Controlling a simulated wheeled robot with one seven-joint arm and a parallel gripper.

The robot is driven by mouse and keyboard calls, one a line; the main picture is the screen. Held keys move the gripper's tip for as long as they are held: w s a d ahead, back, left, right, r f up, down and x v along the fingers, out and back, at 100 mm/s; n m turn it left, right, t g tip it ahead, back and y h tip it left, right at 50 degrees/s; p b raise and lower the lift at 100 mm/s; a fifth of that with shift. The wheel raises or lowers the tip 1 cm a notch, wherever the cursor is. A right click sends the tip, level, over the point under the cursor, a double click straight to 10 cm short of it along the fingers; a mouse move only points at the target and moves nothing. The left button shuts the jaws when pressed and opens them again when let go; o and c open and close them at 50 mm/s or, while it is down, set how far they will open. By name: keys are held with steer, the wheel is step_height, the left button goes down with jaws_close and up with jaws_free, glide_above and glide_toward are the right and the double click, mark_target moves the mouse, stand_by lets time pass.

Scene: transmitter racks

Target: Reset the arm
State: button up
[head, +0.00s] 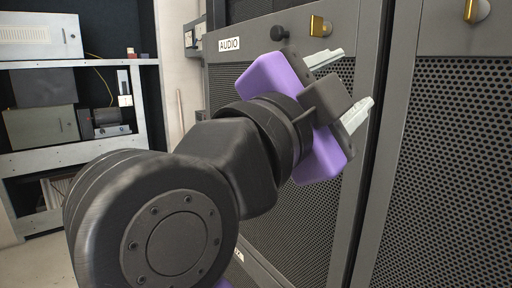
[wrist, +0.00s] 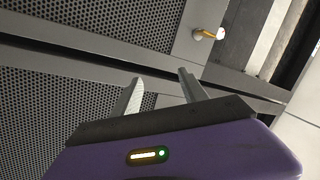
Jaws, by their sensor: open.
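My gripper (head: 340,88) is raised in front of a grey rack door (head: 232,85) with perforated mesh and an "AUDIO" label (head: 229,44). Its purple body and two pale fingers point up and to the right in the head view. The fingers are apart with nothing between them. In the wrist view my gripper (wrist: 160,85) also shows open and empty, with rack doors behind it. My arm fills the lower left and middle of the head view and hides part of the AUDIO door.
A brass latch (head: 318,26) and a dark knob (head: 280,33) sit atop the AUDIO door. A second mesh door (head: 440,160) with a brass latch (head: 477,10) stands at right. Open shelving (head: 75,150) with equipment boxes is at left.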

steer(key=w+f+n+t+y+p, duration=0.1)
steer(key=w+f+n+t+y, duration=0.15)
steer(key=f+n, duration=0.5)
steer(key=w+f+n+t+y+p, duration=0.1)
steer(key=w+f+n+y, duration=0.25)
steer(key=f, duration=0.65)
steer(key=s+d+f+n+y+p, duration=0.1)
steer(key=s+f+n+y, duration=0.25)
steer(key=f, duration=0.55)
steer(key=s+d+f+n+y, duration=0.1)
steer(key=s+f+n+y, duration=0.3)
steer(key=f, duration=0.6)
steer(key=s+d+f+n+g+y+p, duration=0.25)
steer(key=s+f, duration=0.55)
steer(key=s, duration=0.5)
steer(key=s+d+r+h, duration=0.1)
steer(key=s+d, duration=0.1)
steer(key=s, duration=0.7)
steer(key=s+d+r+m+g+h+p, duration=0.1)
steer(key=s+d, duration=0.2)
steer(key=s, duration=0.6)
steer(key=shift+s+d+r+g, duration=0.15)
steer(key=shift+s+r+g, duration=0.05)
steer(key=shift+r+g, duration=0.15)
